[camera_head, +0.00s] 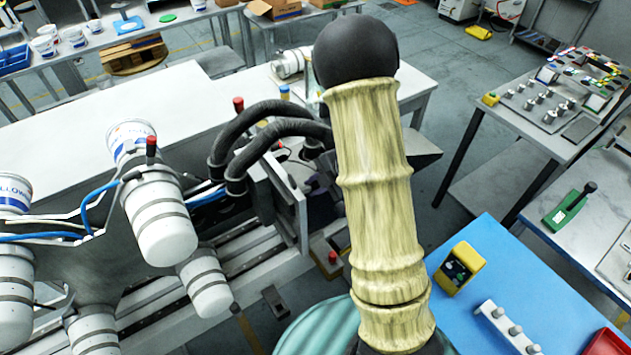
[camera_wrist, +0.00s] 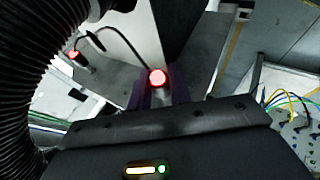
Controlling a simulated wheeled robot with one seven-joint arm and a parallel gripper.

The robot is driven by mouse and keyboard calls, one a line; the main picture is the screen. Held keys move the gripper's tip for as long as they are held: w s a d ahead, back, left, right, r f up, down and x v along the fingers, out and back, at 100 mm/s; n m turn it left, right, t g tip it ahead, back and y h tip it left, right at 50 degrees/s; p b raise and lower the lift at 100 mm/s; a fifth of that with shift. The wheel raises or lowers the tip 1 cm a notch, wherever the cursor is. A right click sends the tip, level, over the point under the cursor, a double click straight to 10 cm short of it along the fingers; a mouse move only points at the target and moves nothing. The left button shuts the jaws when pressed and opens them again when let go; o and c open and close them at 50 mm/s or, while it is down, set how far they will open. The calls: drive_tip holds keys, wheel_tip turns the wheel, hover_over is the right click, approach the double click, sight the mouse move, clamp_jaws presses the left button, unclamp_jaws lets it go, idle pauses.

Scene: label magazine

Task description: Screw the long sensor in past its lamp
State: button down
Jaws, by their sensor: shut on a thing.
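In the wrist view my gripper (camera_wrist: 160,97) has dark purple fingers shut on a short grey body with a glowing red end (camera_wrist: 158,77). I take this to be the sensor with its lamp lit; its lower part is hidden by my gripper's black housing. A dark cable loops near it in the wrist view. A second small red-lit part (camera_wrist: 72,54) stands further left, apart from my fingers. In the head view my pale, ribbed arm covers most of my gripper, and the sensor's seat cannot be made out there.
Grey machine with a vertical plate (camera_head: 288,205) and thick black hoses (camera_head: 262,118) stands left of my arm. A blue table (camera_head: 520,275) at right bears a yellow device (camera_head: 459,268) and a grey rack (camera_head: 507,327). Open floor shows behind.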

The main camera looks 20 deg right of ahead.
drive_tip(key=c, duration=1.3)
unclamp_jaws()
drive_tip(key=b+v, duration=0.1)
drive_tip(key=v, duration=1.6)
drive_tip(key=shift+r, duration=0.2)
drive_tip(key=shift+d, duration=0.1)
